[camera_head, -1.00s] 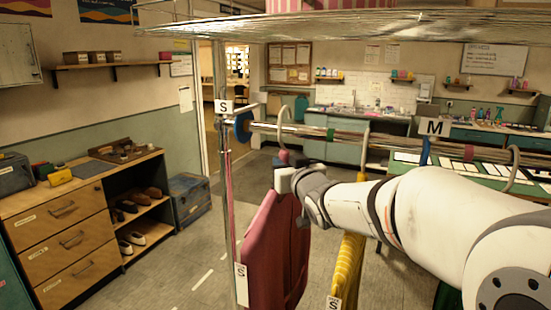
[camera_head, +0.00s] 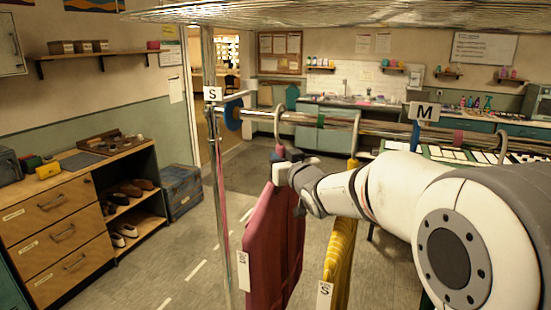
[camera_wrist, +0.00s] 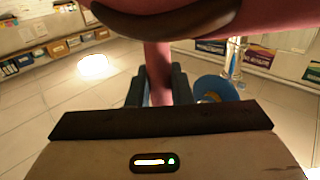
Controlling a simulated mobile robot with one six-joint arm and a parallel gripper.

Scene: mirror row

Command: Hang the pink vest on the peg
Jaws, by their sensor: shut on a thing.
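The pink vest (camera_head: 273,245) hangs upright below the clothes rail, with a white tag at its lower left edge. My gripper (camera_head: 283,172) is at the vest's top, just under a grey hook (camera_head: 279,122) at the rail. In the wrist view, my gripper (camera_wrist: 158,88) is shut on a narrow pink part of the vest (camera_wrist: 158,60), between its dark fingers. A wider pink part with a dark brown curved edge is above. I cannot tell which part is the peg, or whether the hook bears the vest's weight.
A yellow garment (camera_head: 340,250) hangs close to the vest's right. An M sign (camera_head: 423,112) stands on the rail. A drawer cabinet (camera_head: 55,225) is at left.

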